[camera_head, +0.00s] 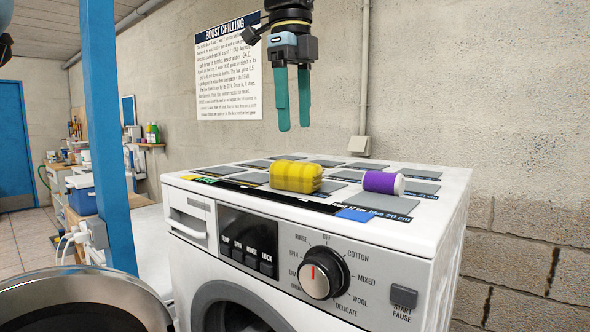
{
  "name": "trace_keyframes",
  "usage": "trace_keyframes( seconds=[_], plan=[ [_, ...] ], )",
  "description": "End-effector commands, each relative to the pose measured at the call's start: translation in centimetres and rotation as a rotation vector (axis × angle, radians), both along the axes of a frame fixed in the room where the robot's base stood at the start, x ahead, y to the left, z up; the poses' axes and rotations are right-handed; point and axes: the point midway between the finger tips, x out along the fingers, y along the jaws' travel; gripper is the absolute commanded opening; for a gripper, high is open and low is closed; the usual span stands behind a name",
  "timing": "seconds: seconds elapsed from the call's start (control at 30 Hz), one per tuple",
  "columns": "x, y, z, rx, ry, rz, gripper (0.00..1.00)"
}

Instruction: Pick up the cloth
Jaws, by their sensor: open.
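A yellow checked bundle (296,177), which looks like the folded or rolled cloth, lies on top of the white washing machine (450,190). My gripper (294,128) hangs above and behind it with its two teal fingers pointing down. The fingers are apart, with nothing between them. A clear gap separates the fingertips from the yellow bundle.
A purple and white cylinder (383,183) lies just right of the bundle. Grey squares (387,202) and a blue patch (355,214) mark the top. A blue post (105,130) stands at left, and a wall with a poster (228,70) is behind.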

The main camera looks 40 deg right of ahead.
Motion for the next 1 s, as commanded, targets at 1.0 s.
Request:
trace_keyframes(
  seconds=[1.0],
  plan=[
    [0.5, -0.9, -10.5, 0.001, 0.000, -0.001, 0.65]
  ],
)
